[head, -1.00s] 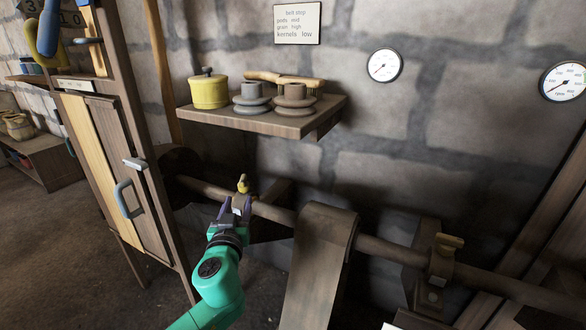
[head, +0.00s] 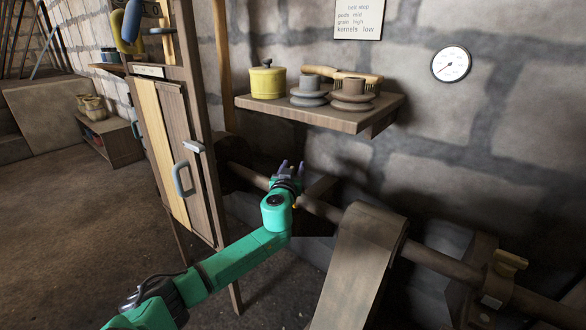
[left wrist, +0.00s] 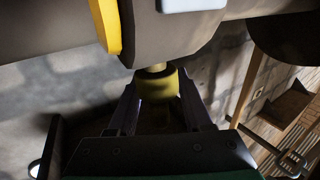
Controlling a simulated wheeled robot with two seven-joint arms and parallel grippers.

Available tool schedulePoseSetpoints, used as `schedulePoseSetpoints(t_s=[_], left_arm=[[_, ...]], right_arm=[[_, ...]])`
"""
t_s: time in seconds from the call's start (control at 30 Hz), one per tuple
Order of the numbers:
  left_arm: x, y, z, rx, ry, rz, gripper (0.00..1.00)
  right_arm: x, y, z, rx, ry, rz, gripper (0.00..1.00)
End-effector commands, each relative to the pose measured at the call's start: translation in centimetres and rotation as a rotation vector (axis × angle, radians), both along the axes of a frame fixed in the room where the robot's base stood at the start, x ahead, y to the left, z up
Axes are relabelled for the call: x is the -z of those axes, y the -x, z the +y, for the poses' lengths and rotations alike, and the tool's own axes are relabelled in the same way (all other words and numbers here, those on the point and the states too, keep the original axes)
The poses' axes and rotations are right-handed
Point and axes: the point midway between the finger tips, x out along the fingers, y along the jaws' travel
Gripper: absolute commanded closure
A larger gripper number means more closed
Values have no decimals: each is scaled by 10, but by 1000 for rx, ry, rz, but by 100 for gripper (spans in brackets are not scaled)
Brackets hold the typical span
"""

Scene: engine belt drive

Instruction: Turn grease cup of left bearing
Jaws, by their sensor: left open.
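My left gripper (head: 291,167) is at the left end of the long shaft, in front of the left bearing. In the head view it hides most of that bearing; only a small yellow bit (head: 295,206) shows beside my wrist. In the left wrist view the rounded bearing body (left wrist: 172,35) fills the top, with a yellow grease cup (left wrist: 157,86) on a short brass neck. The cup lies between the two open fingers of my left gripper (left wrist: 158,98). I cannot tell whether either finger touches it. My right gripper is not in view.
The shaft (head: 440,262) carries a wide belt (head: 355,270) and a right bearing (head: 497,285) with a brass-coloured cup. A shelf (head: 330,117) with a yellow pot (head: 267,82) hangs above my gripper. A wooden cabinet (head: 178,150) stands to the left.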

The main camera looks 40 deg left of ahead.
Motion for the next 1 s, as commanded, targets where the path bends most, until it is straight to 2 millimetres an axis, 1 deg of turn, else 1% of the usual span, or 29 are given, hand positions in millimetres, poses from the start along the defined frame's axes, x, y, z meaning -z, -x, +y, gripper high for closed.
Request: schedulePoseSetpoints(t_s=[0.03, 0.07, 0.1, 0.13, 0.17, 0.47, 0.63, 0.87, 0.93, 1.0], left_arm=[[0, 0, 0, 0, 0, 0, 58], [0, 0, 0, 0, 0, 0, 69], [0, 0, 0, 0, 0, 0, 84], [0, 0, 0, 0, 0, 0, 96], [0, 0, 0, 0, 0, 0, 100], [0, 0, 0, 11, 0, 0, 100], [1, 0, -2, 59, 1, -1, 100], [0, -2, -6, 199, 2, 0, 100], [-1, -2, -7, 258, 2, 0, 100], [-2, -3, -9, 318, 1, 0, 100]], right_arm=[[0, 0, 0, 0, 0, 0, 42], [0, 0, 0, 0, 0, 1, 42], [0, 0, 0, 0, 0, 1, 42], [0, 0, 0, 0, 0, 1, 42], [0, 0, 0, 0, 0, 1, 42], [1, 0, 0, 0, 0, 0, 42], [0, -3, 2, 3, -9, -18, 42], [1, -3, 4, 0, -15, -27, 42], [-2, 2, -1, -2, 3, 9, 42], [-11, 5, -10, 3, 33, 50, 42]])
